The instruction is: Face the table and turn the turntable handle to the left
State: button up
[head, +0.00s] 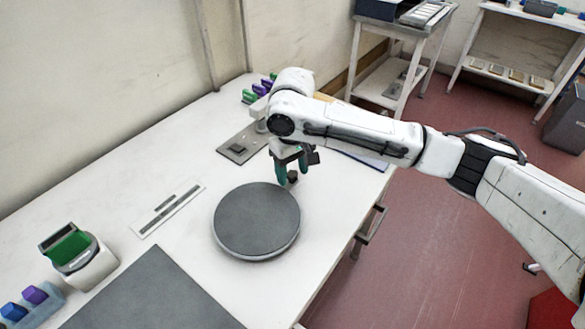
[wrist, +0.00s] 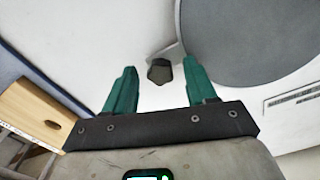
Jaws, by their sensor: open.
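The turntable (head: 257,220) is a round dark grey disc with a pale rim on the white table (head: 330,215). Part of the disc also shows at the upper right of the wrist view (wrist: 250,40). Its handle (head: 292,176) is a small dark knob at the disc's far edge. In the wrist view the handle (wrist: 159,71) lies ahead of and between the fingertips. My gripper (head: 290,172) points down over the handle, with green fingers. In the wrist view my gripper (wrist: 158,78) is open and empty. Whether a finger touches the knob cannot be told.
A dark grey mat (head: 150,295) and a white device with a green top (head: 78,255) lie at the near left. A ruler plate (head: 168,208) lies left of the turntable. A grey plate (head: 240,146) sits behind. A wooden block (wrist: 35,110) shows in the wrist view.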

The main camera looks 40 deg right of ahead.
jog(key=shift+c, duration=0.3)
grip_shut()
jog(key=shift+w, duration=0.15)
dwell(0.3)
